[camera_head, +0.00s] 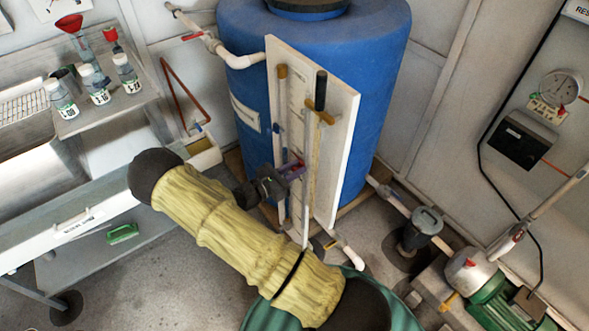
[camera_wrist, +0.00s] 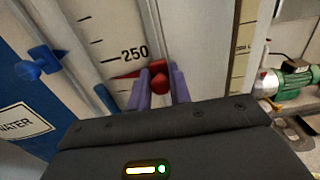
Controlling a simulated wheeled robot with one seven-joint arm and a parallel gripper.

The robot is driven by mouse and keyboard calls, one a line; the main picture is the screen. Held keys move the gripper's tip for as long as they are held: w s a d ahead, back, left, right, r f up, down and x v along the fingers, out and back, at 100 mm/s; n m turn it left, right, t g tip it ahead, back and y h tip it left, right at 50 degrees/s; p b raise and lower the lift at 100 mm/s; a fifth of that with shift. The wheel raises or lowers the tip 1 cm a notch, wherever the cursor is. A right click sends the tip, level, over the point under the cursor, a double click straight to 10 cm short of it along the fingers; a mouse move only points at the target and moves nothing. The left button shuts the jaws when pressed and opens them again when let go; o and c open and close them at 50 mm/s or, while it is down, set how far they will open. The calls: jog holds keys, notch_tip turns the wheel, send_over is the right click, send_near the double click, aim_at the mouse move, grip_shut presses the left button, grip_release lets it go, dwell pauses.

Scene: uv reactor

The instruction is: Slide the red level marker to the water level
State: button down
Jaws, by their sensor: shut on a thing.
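The red level marker (camera_wrist: 159,80) is in the wrist view, with a red pointer toward the left just below the "250" mark on the white scale board (camera_wrist: 100,20). My gripper (camera_wrist: 161,82) has its purple fingers closed on either side of the marker's round red knob. In the head view my gripper (camera_head: 293,171) is at the lower part of the upright board on the blue tank (camera_head: 375,90). A clear sight tube (camera_wrist: 82,70) runs left of the scale, and its lower stretch looks blue. The exact water level is hard to tell.
A blue knob (camera_wrist: 42,65) sticks out left of the tube. A yellow ruler strip (camera_wrist: 242,50) lies to the right. A black-handled rod (camera_head: 320,92) stands by the board. A green pump (camera_head: 490,300) is at lower right, and a shelf with bottles (camera_head: 98,86) at left.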

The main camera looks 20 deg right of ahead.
jog(key=c, duration=1.4)
grip_release()
jog(key=shift+a, duration=0.1)
jog(key=s+a, duration=0.3)
jog(key=a, duration=1.4)
jog(key=shift+s, duration=0.15)
